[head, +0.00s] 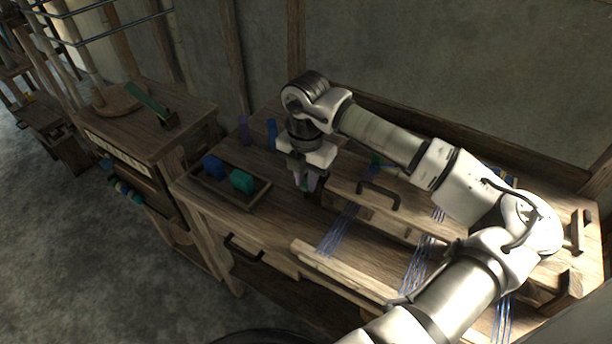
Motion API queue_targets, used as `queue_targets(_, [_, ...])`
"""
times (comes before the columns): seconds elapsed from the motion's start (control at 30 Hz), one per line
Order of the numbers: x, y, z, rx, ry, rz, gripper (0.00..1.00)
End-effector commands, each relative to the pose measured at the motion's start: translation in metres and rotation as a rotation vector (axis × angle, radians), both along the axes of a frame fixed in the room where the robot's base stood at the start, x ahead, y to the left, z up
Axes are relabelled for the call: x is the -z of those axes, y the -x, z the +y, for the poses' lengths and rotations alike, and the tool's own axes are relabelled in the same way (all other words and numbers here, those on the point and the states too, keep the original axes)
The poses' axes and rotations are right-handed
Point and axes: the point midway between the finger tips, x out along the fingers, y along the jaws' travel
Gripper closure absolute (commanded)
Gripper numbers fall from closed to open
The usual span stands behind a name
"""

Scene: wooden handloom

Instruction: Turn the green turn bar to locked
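My gripper (306,183) points down at the left end of the loom's wooden frame, just right of the small tray. A small patch of green (305,188) shows at its fingertips; it may be part of the green turn bar, but the fingers hide most of it. I cannot tell whether the fingers are closed on it, or which way the bar is turned.
A tray (259,195) holds a blue and a green rounded piece. Blue and purple upright pieces stand behind it. A dark handle (379,193) rises from the loom's beam right of my gripper. A long green strip (147,100) rests tilted on the left cabinet.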

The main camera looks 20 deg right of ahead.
Motion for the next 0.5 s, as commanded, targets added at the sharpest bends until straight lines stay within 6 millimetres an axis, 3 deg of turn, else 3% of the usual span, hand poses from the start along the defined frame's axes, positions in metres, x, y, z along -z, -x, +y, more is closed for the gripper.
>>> queue_targets(0.5, [0.0043, 0.0036, -0.0035, -0.1, 0.002, -0.001, 1.0])
